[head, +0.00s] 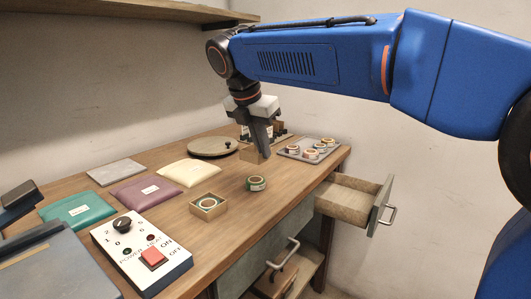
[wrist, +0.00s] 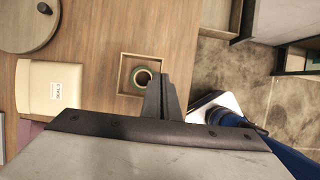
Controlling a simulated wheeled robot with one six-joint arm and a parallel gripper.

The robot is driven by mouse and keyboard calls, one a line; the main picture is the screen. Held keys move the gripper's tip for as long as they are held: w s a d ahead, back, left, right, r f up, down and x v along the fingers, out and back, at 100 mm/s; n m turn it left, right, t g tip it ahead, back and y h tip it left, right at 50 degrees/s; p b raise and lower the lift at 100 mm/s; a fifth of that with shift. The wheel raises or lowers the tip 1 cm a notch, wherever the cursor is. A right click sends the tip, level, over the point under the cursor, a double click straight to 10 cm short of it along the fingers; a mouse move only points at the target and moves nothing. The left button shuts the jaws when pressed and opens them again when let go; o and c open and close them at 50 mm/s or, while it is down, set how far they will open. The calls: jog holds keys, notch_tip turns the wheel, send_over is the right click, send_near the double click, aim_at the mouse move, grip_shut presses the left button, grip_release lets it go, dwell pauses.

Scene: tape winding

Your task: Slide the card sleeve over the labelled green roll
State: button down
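My gripper (head: 268,150) is above the table, its fingers pointing down. It looks shut on one wall of the card sleeve (head: 251,154), a tan, open square frame held above the tabletop. In the wrist view the sleeve (wrist: 124,88) is at the left of the fingertips (wrist: 163,82). A green roll (wrist: 137,77) shows through its opening, roughly in the middle as seen from there. In the head view the green roll (head: 256,184) lies flat on the table, below and apart from the sleeve. I cannot read any label on it.
A tray (head: 292,151) with several rolls is at the back right. A turntable (head: 198,147), cushions (head: 188,172) and a switch box (head: 115,246) are leftward. A drawer (head: 384,205) stands open at right.

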aim_at(257, 163)
jog(key=shift+a, duration=0.15)
jog(key=shift+f, duration=3.7)
jog(key=shift+s+f, duration=0.1)
jog(key=shift+f, duration=0.1)
jog(key=c, duration=2)
grip_release()
jog(key=shift+a, duration=0.1)
jog(key=shift+s+a+r, duration=0.1)
jog(key=shift+a+r, duration=0.1)
jog(key=shift+r, duration=0.3)
jog(key=v, duration=1.6)
jog(key=shift+s+d+r, duration=0.1)
jog(key=shift+d+r, duration=0.05)
jog(key=shift+r, duration=0.2)
jog(key=shift+d, duration=0.1)
